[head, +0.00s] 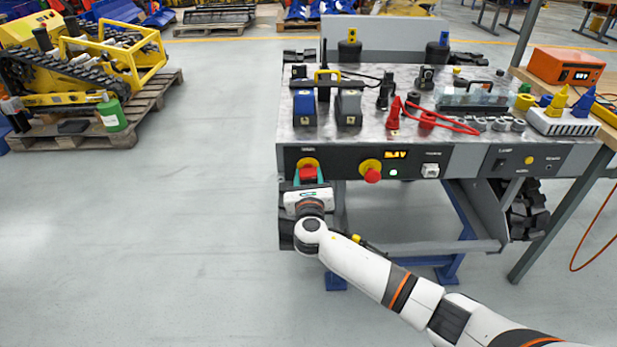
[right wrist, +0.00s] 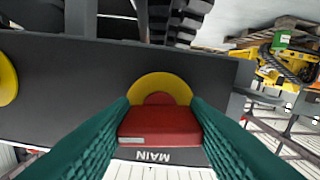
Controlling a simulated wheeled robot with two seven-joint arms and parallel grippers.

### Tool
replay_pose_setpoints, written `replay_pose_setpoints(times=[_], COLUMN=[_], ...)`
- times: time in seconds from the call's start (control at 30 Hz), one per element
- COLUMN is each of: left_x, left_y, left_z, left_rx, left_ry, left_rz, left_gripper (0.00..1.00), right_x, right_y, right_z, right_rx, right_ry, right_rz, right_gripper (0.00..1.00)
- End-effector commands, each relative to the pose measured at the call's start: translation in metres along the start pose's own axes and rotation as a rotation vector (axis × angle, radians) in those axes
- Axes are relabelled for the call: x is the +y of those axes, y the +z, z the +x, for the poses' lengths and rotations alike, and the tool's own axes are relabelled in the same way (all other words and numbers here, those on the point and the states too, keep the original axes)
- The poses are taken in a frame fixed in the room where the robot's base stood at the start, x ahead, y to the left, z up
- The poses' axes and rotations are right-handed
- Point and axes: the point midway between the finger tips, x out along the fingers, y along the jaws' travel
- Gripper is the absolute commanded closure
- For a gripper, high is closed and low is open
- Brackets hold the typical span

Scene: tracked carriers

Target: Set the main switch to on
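The main switch (head: 308,172) is a red handle on a yellow round plate at the left end of the dark front panel. In the right wrist view the red handle (right wrist: 160,126) stands out from its yellow plate (right wrist: 160,87), above an upside-down label reading MAIN (right wrist: 153,156). My right gripper (head: 309,180) is at the switch. Its teal fingers (right wrist: 161,112) lie against both sides of the red handle, closed on it. I cannot tell the switch position from its markings. My left gripper is not in view.
A red stop button (head: 372,172) on yellow, a lit green lamp (head: 393,172) and a white socket (head: 430,170) sit further right on the panel. The carrier top (head: 370,130) holds batteries, red cables and connectors. Open floor (head: 200,180) lies to the left.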

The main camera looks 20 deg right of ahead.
Motion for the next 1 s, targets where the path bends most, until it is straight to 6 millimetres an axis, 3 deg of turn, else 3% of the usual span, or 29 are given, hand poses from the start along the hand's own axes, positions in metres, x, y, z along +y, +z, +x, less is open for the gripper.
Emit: replay_pose_setpoints(times=[0.3, 0.53, 0.57, 0.67, 1.0], left_x=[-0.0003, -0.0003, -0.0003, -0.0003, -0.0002], left_y=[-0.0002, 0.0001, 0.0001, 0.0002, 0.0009], left_z=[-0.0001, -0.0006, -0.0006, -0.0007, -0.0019], left_rx=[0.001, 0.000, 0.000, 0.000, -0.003], left_ry=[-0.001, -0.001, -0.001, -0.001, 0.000], left_rz=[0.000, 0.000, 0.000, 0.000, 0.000], left_gripper=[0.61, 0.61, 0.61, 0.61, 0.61], right_x=[-0.0001, -0.0002, -0.0002, -0.0003, -0.0004], right_y=[0.0007, 0.0006, 0.0006, 0.0006, 0.0001], right_z=[-0.0004, -0.0004, -0.0004, -0.0004, -0.0031], right_rx=[-0.001, -0.001, -0.001, -0.001, -0.001], right_ry=[0.001, 0.001, 0.001, 0.000, 0.000], right_rz=[0.129, 0.130, 0.130, 0.130, 0.129], right_gripper=[0.81, 0.81, 0.53, 0.37, 0.36])
